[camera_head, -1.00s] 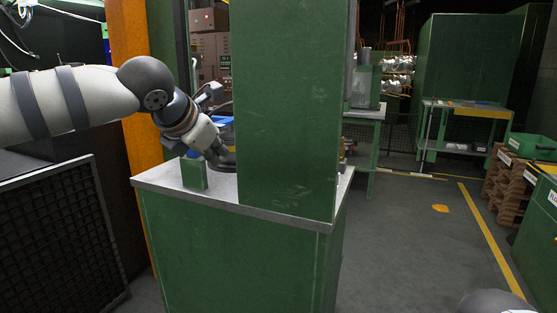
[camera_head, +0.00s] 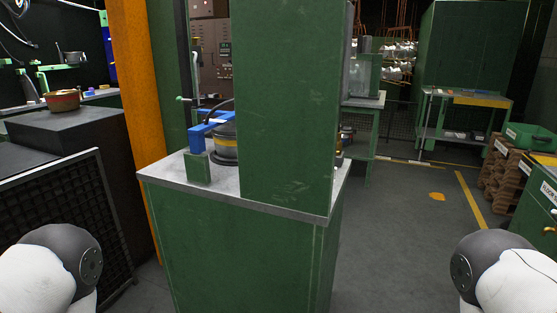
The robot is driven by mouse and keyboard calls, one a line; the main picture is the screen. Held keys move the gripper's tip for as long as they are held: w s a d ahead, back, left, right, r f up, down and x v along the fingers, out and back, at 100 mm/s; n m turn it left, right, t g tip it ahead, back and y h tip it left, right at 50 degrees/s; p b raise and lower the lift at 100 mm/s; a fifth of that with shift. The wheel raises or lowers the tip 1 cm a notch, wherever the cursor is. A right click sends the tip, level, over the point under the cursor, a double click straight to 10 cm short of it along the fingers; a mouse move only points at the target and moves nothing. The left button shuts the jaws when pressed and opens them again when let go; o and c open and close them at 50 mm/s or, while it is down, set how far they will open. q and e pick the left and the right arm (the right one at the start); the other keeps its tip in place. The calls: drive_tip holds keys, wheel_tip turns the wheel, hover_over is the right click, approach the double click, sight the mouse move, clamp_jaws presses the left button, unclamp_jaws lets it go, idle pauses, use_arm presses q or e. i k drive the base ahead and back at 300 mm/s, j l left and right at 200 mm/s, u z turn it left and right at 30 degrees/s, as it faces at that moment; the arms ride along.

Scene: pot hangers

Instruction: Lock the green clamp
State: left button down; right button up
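A green block (camera_head: 198,168) stands on the grey tabletop near its left front edge, with a blue bracket (camera_head: 208,131) above it. The bracket reaches to a dark round pot-like part with a yellow band (camera_head: 225,145), partly hidden by a tall green panel. A thin upright rod with a small green handle (camera_head: 184,99) stands behind the block. I cannot tell which part is the green clamp or whether it is locked. Neither gripper is in view; only rounded links of my arms show at the bottom left and right.
The tall green panel (camera_head: 285,100) rises from the green cabinet (camera_head: 235,245). At left are a dark mesh panel (camera_head: 75,220) and a red-brown pot (camera_head: 62,99) on a dark box. An orange post (camera_head: 140,90) stands between.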

sight(179, 99)
drive_tip(key=i+j+z, duration=0.1)
drive_tip(key=j, duration=0.35)
drive_tip(key=i+j+z, duration=0.15)
drive_tip(key=j, duration=0.35)
drive_tip(key=i+j+z, duration=0.1)
drive_tip(key=j, duration=0.35)
drive_tip(key=i+j+z, duration=0.15)
drive_tip(key=j, duration=0.35)
